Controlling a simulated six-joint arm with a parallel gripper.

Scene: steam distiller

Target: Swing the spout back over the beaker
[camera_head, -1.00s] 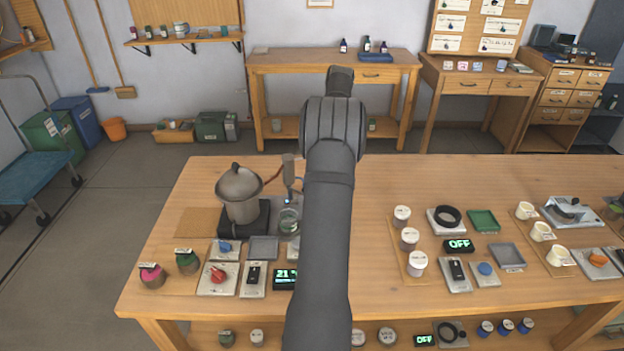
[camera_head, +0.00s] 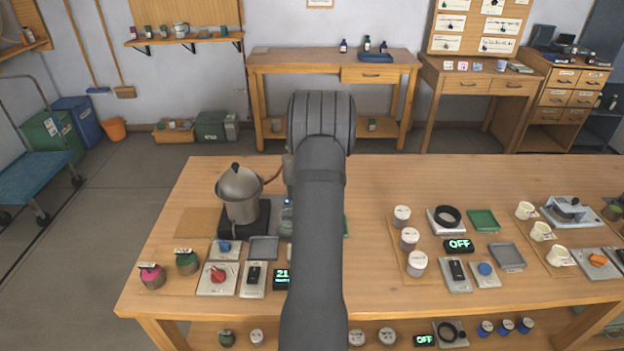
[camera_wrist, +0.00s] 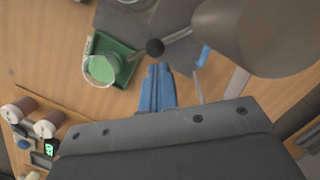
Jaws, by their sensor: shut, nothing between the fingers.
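The spout (camera_wrist: 178,36) is a thin grey rod with a black ball knob (camera_wrist: 154,47) in the wrist view. My gripper (camera_wrist: 158,70) is shut and empty, its blue fingers just below the knob in the picture; I cannot tell whether they touch it. The rod's end points toward a round, pale green vessel (camera_wrist: 103,68) on a green tray (camera_wrist: 122,76). In the head view, a glass beaker (camera_head: 286,220) stands right of the distiller pot (camera_head: 239,195), partly hidden by my arm. My arm hides the spout and my gripper there.
The pot sits on a black heater (camera_head: 243,222). A red knob plate (camera_head: 218,279), a grey tray (camera_head: 263,248) and a lit display (camera_head: 281,280) stand in front. White-lidded jars (camera_head: 409,238) stand to the right.

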